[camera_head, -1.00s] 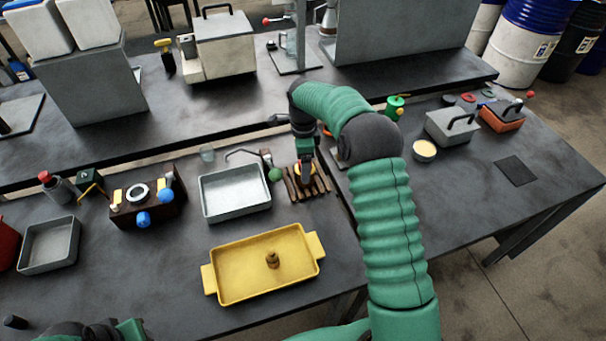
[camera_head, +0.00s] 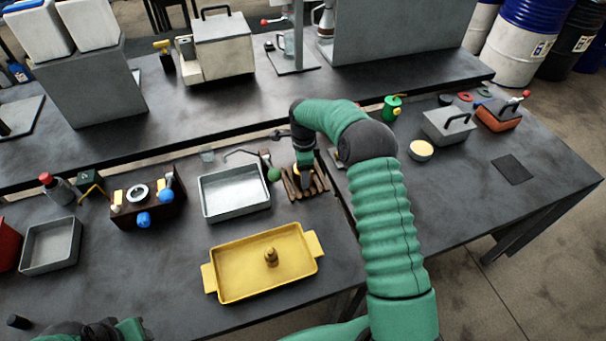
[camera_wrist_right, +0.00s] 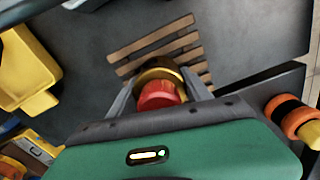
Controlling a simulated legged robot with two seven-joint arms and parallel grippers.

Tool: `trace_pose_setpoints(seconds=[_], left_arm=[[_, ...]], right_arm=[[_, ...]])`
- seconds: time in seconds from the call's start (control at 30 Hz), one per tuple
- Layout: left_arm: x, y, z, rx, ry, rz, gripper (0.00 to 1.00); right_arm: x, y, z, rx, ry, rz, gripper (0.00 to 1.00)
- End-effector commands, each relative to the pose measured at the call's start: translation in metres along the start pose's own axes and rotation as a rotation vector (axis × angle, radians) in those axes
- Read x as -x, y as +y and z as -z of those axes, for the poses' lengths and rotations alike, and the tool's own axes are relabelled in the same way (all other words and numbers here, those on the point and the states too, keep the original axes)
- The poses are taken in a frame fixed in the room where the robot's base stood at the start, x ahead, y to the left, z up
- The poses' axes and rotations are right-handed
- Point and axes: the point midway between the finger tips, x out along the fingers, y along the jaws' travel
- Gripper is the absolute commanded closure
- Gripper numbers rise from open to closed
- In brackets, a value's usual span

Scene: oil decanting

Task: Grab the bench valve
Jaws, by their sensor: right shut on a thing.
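The bench valve (camera_wrist_right: 160,93) appears to be the piece with a red round top and a brass-coloured body in the right wrist view. It sits over the wooden slatted rack (camera_wrist_right: 155,46). My right gripper (camera_wrist_right: 160,88) is shut on it, with one finger on each side. In the head view my right gripper (camera_head: 300,182) points down at the slatted rack (camera_head: 316,186) and mostly hides the valve. I cannot tell whether the valve touches the slats. My left gripper (camera_head: 105,331) is only partly in view at the lower left, its fingers not clear.
A grey metal tray (camera_head: 236,212) stands left of the rack. A yellow tray (camera_head: 225,285) with a small brass piece (camera_head: 271,257) lies in front. A dark block with blue knobs (camera_head: 143,219) is further left. A gap separates the right table (camera_head: 450,210).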

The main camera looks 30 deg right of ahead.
Motion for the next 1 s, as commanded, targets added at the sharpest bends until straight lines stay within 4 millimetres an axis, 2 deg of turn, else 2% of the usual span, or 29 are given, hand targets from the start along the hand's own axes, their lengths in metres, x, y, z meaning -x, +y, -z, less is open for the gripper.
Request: trace_pose_setpoints(seconds=[0.03, 0.2, 0.27, 0.63, 0.87, 1.0], left_arm=[[0.0, 0.0, 0.0, 0.0, 0.0, 0.0, 0.64], [0.0, 0.0, 0.0, 0.0, 0.0, 0.0, 0.64], [0.0, 0.0, 0.0, 0.0, 0.0, 0.0, 0.64], [-0.001, 0.0, 0.0, 0.0, 0.0, 0.0, 0.64], [-0.007, 0.0, -0.002, 0.0, 0.0, 0.0, 0.64], [-0.012, 0.0, -0.003, 0.0, 0.0, 0.0, 0.64]], right_arm=[[0.0, 0.0, -0.001, 0.0, -0.001, 0.0, 0.72], [-0.001, 0.0, -0.001, 0.0, -0.001, 0.0, 0.95], [-0.001, 0.0, -0.001, 0.0, -0.001, 0.0, 1.0], [0.004, -0.001, -0.001, 0.001, 0.0, 0.002, 1.0], [0.033, -0.001, -0.001, 0.0, -0.001, 0.006, 1.0], [0.038, 0.023, -0.002, 0.002, 0.0, 0.001, 1.0]])
